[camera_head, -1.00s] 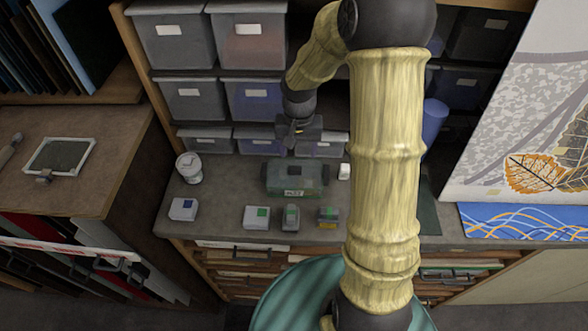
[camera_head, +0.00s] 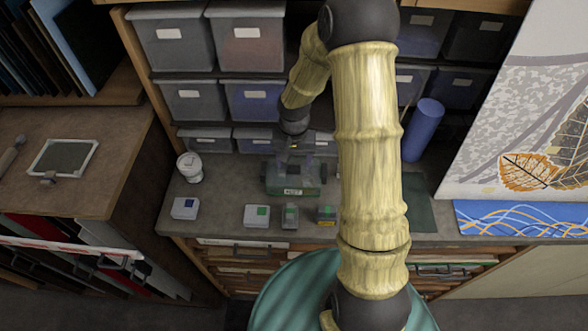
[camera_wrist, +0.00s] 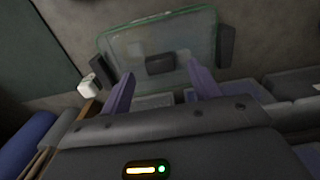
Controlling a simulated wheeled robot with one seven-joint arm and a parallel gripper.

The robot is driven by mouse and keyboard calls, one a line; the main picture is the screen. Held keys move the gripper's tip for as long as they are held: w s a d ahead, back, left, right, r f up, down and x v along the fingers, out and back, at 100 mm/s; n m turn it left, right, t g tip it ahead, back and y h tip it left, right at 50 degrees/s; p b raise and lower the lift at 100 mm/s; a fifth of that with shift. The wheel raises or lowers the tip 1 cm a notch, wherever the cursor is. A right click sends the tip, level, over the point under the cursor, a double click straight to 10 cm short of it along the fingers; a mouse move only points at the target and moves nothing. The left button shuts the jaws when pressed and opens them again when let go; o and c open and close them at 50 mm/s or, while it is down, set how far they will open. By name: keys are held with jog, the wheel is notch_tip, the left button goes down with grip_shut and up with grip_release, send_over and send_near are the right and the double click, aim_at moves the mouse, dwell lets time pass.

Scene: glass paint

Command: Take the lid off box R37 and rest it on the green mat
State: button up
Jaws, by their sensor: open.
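A clear, green-tinted box (camera_head: 306,189) with a small front label, too blurred to read surely, stands on the worktop. Its lid (camera_wrist: 185,37) is on it, with a dark knob (camera_wrist: 160,64) in the middle and dark clips at the sides. My gripper (camera_wrist: 162,86) is open and empty, its two purple fingers spread around the near side of the knob without visibly gripping it. In the head view my gripper (camera_head: 294,150) is just above the box. The dark green mat (camera_head: 418,208) lies right of the box, partly hidden by my arm; it also shows in the wrist view (camera_wrist: 35,60).
Several small boxes with coloured squares, including a blue-marked one (camera_head: 185,208), line the worktop's front. A white cup (camera_head: 190,168) stands left. Grey bins (camera_head: 205,138) stand close behind the box. A blue cylinder (camera_head: 424,128) stands at the back right.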

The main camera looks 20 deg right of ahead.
aim_at(294, 167)
jog(key=shift+f, duration=1.2)
jog(key=c, duration=1.1)
jog(key=shift+r, duration=0.1)
notch_tip(294, 167, up, 10)
jog(key=shift+f+b, duration=0.1)
jog(key=shift+b, duration=1.15)
